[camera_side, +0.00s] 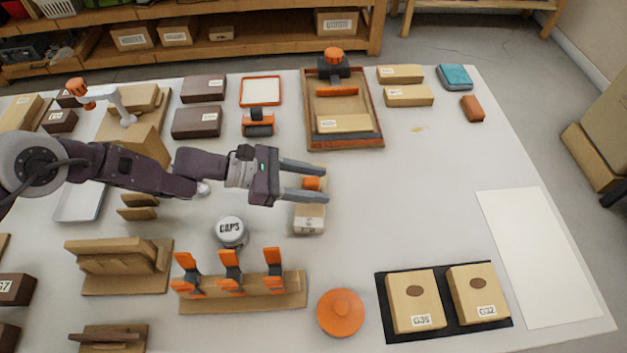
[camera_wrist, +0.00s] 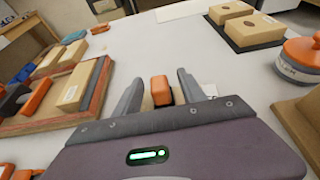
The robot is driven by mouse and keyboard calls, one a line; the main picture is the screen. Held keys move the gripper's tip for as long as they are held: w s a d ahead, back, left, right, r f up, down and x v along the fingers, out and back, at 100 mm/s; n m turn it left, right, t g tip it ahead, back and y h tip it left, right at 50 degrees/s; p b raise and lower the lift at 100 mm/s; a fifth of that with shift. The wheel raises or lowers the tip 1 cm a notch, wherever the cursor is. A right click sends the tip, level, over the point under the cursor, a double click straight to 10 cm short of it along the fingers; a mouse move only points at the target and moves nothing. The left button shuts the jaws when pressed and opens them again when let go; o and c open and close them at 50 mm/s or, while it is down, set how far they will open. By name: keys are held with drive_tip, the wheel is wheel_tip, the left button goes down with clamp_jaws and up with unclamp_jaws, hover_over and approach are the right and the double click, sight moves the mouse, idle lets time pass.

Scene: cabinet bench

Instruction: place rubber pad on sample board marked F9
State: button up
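My gripper (camera_side: 326,182) is open, its two fingers spread and pointing right, above a light wooden block (camera_side: 309,214). The block carries a white label at its near end, too small to read. A small orange piece (camera_side: 312,184) shows between the fingers in the side view, and in the wrist view (camera_wrist: 160,89) with gaps on both sides. I cannot tell whether it rests on the block. Two wooden boards, labelled G35 (camera_side: 410,310) and G32 (camera_side: 473,301), each with a brown oval on top, lie on a black mat (camera_side: 440,329). I cannot make out a board marked F9.
A wooden tray (camera_side: 379,127) with an orange-knobbed tool stands behind my gripper. A CAPS jar (camera_side: 230,231), a rack with orange clips (camera_side: 243,298) and an orange round lid (camera_side: 340,312) stand in front. A red-brown block (camera_side: 472,108) lies at back right. The table's centre right is clear.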

drive_tip(key=shift+a+r, duration=0.1)
drive_tip(key=shift+r, duration=0.15)
drive_tip(key=v, duration=1.1)
drive_tip(key=shift+a, duration=0.4)
drive_tip(key=s+a+r+m+g+y, duration=0.15)
drive_tip(key=s+a+r+m, duration=0.3)
drive_tip(key=r, duration=0.55)
drive_tip(key=s+a+r+m+t+y, duration=0.15)
drive_tip(key=s+a+r+m, duration=0.35)
drive_tip(key=r, duration=0.6)
drive_tip(key=s+a+r+m+t+y, duration=0.2)
drive_tip(key=s+a+m+y, duration=0.2)
drive_tip(key=s+a, duration=0.5)
drive_tip(key=s+a+r+m+t+y, duration=0.3)
drive_tip(key=s+a+y, duration=0.3)
drive_tip(key=s+a, duration=0.4)
drive_tip(key=a+m, duration=0.1)
drive_tip(key=a, duration=0.4)
drive_tip(key=shift+r+t, duration=0.3)
